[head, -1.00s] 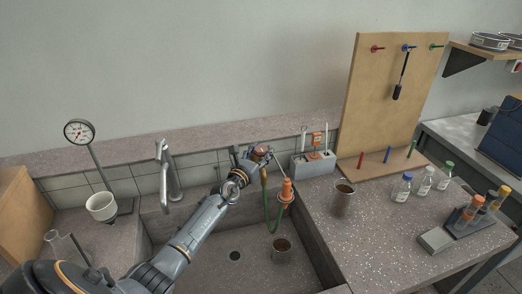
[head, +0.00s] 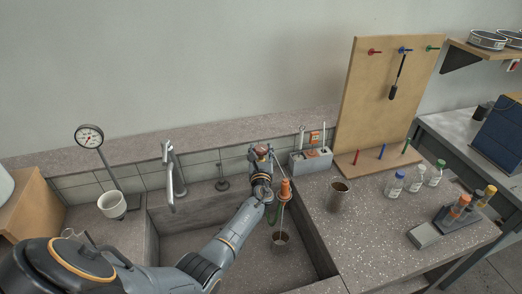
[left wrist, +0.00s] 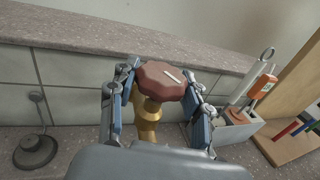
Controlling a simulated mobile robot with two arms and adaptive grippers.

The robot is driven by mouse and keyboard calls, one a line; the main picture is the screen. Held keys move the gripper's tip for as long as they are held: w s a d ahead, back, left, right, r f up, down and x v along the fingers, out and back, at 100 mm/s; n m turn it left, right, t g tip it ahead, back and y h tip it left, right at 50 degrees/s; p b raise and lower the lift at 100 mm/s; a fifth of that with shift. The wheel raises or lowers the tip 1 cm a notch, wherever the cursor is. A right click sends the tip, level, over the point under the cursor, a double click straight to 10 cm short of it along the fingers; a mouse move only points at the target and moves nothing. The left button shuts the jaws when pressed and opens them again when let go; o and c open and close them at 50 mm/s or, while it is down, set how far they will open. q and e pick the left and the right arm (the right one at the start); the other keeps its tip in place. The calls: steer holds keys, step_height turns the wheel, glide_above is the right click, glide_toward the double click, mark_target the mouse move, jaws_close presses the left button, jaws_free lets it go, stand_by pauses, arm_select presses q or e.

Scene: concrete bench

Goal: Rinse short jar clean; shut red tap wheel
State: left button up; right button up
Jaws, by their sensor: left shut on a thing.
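The red tap wheel (left wrist: 162,80) is a faceted knob with a white mark, on a brass stem at the sink's back. My left gripper (head: 262,154) is shut on it, with a finger on each side in the left wrist view (left wrist: 160,88). The short jar (head: 280,238) stands upright in the sink at the right, below an orange nozzle (head: 285,189) on a green hose. A thin pale line runs from the nozzle toward the jar; I cannot tell whether it is water. The jar's inside is too small to judge. My right gripper is out of view.
A taller jar (head: 339,196) stands on the right counter, near several capped bottles (head: 416,179) and a tube rack (head: 459,216). A grey tap (head: 170,176) rises behind the sink. A grey holder (head: 311,160) stands right of the wheel. The sink's left part is clear.

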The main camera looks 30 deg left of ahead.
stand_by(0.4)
arm_select(q)
steer(key=o, duration=1.1)
steer(key=v, duration=1.2)
steer(key=shift+d+f, duration=0.1)
steer(key=shift+c, duration=0.4)
